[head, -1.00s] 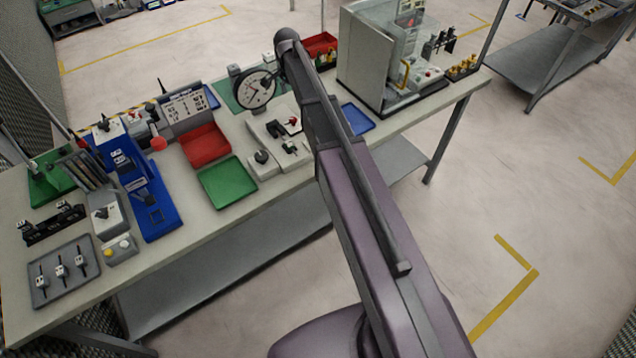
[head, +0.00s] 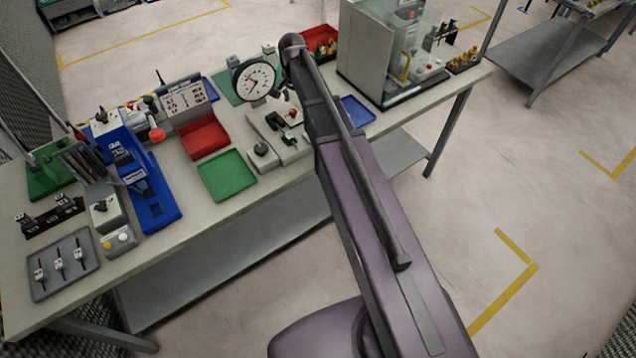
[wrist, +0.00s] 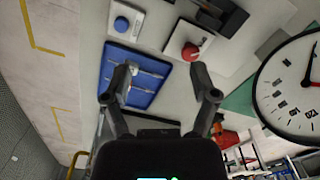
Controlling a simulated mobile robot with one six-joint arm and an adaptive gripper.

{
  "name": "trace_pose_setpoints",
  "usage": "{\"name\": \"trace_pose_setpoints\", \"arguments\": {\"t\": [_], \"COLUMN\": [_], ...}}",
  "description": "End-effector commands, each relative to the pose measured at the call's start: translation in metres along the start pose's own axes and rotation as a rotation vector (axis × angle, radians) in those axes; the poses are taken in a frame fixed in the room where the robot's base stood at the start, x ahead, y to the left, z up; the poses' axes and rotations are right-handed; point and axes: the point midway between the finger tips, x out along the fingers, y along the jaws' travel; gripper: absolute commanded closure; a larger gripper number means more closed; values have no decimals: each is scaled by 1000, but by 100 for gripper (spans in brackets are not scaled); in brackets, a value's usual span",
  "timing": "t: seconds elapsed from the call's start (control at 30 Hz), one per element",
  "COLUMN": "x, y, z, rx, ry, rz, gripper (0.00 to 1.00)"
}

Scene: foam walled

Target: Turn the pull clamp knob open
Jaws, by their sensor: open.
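A red knob (wrist: 190,52) on a pale block shows in the wrist view, up and left of the dial gauge. In the head view, a small red knob (head: 292,113) sits on a pale fixture beside my arm; I cannot tell for sure that it is the pull clamp knob. My gripper (wrist: 160,82) is open and empty, its fingers spread. In the wrist view the right fingertip appears close below the red knob, with no contact visible. In the head view my arm hides most of the gripper.
A round dial gauge (head: 254,79) stands next to the fixture. A blue tray (head: 356,112) lies to the right, with a clear-sided enclosure (head: 404,45) beyond. A block with a dark knob (head: 261,150) and a green tray (head: 228,176) are to the left.

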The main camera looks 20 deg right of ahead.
Motion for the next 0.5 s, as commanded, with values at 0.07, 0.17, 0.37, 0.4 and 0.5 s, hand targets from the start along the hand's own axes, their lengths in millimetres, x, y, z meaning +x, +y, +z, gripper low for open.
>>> {"name": "trace_pose_setpoints", "arguments": {"t": [0.07,0.17,0.37,0.4,0.5], "x": [8,14,27,29,35], "y": [10,19,37,41,50], "z": [10,18,36,39,48], "rx": [-34,-78,-168,-187,-231], "ry": [0,0,0,0,0], "rz": [0,0,0,0,0], "gripper": [24,24,24,24,24]}}
